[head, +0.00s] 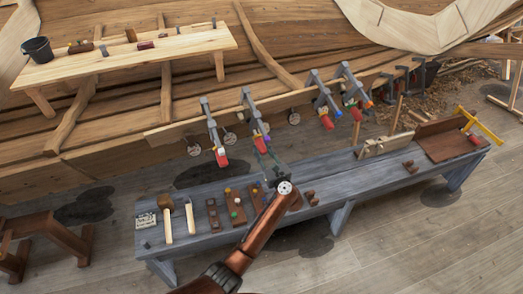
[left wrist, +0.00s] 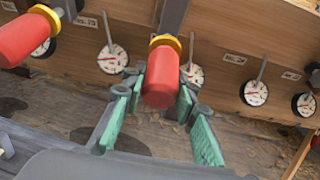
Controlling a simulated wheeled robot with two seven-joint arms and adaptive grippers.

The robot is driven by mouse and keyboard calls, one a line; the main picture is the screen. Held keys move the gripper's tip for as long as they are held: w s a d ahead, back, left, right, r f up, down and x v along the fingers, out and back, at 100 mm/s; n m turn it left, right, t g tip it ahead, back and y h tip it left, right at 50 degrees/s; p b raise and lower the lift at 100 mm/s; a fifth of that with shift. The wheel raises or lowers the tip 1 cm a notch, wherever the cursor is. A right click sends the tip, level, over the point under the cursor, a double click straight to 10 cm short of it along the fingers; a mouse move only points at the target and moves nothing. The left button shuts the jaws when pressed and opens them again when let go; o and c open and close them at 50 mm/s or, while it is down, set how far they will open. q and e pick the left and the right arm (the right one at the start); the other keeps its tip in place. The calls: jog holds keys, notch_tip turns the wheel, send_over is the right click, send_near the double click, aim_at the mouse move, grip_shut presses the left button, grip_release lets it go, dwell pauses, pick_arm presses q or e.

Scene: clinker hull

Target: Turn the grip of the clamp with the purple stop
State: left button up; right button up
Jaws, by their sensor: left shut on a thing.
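The clamp with the purple stop (head: 256,131) hangs on the plank edge near the middle of the head view. Its red grip (head: 260,145) points down, and the same red grip (left wrist: 161,78) fills the middle of the left wrist view, below a yellow collar (left wrist: 166,42). My left gripper (head: 268,158) comes up from below and is shut on this grip. In the left wrist view its green-padded fingers (left wrist: 160,100) stand on both sides of the grip. The purple stop does not show in the left wrist view. My right gripper is not in view.
A neighbouring clamp with a red grip (left wrist: 27,37) is close on the left. More clamps (head: 325,97) hang to the right. Round gauges (left wrist: 113,60) sit along the plank behind. A grey bench (head: 185,243) with mallets and blocks lies below.

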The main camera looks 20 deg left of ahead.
pick_arm(q)
jog(key=shift+c, duration=1.2)
jog(key=shift+f+m+g+y+b, duration=0.1)
jog(key=shift+m+g+y+b, duration=0.25)
jog(key=shift+m+g+y, duration=0.2)
jog(key=shift+m+g+y+b, duration=0.35)
jog(key=shift+m+y+b, duration=0.2)
jog(key=shift+m+b, duration=0.15)
jog(key=shift+a+m+y, duration=0.1)
jog(key=shift+m+y, duration=0.2)
jog(key=shift+m, duration=0.05)
jog(key=shift+g, duration=0.3)
